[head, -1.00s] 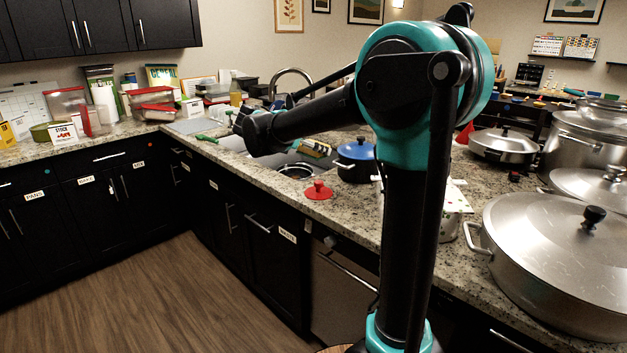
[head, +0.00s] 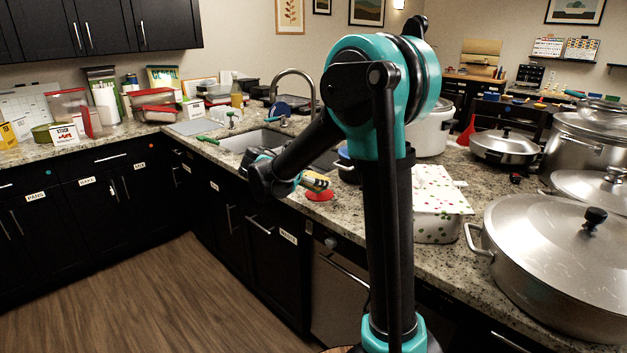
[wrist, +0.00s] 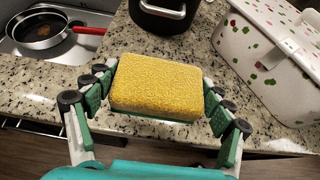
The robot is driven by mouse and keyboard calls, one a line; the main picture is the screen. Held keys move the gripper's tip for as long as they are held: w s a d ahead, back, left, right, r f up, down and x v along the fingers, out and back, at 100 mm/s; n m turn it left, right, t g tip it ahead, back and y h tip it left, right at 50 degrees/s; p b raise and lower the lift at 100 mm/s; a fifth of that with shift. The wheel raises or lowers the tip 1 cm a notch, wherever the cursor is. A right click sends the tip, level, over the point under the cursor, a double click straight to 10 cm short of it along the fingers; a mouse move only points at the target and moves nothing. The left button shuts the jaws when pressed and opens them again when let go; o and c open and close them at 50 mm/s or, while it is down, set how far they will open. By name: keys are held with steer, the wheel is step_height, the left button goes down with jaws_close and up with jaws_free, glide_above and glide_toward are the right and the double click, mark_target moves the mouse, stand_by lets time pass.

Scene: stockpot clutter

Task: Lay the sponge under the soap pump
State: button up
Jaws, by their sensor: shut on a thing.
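My gripper (wrist: 157,90) is shut on the yellow sponge (wrist: 156,86), one finger on each side of it. In the wrist view the sponge is held level above the counter's front edge. I cannot pick out the soap pump with certainty; a small white item with a green part (head: 231,119) stands behind the sink, too small to identify. The wrist view does not show a pump.
The sink (wrist: 45,38) holds a frying pan (wrist: 38,28) with a red handle. A dark pot (wrist: 165,12) and a white spotted box (wrist: 268,65) stand beyond the sponge. Large steel pots (head: 545,250) crowd the right counter. A grey mat (head: 190,127) lies left of the sink.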

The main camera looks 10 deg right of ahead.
steer(key=shift+f, duration=0.6)
steer(key=o, duration=0.9)
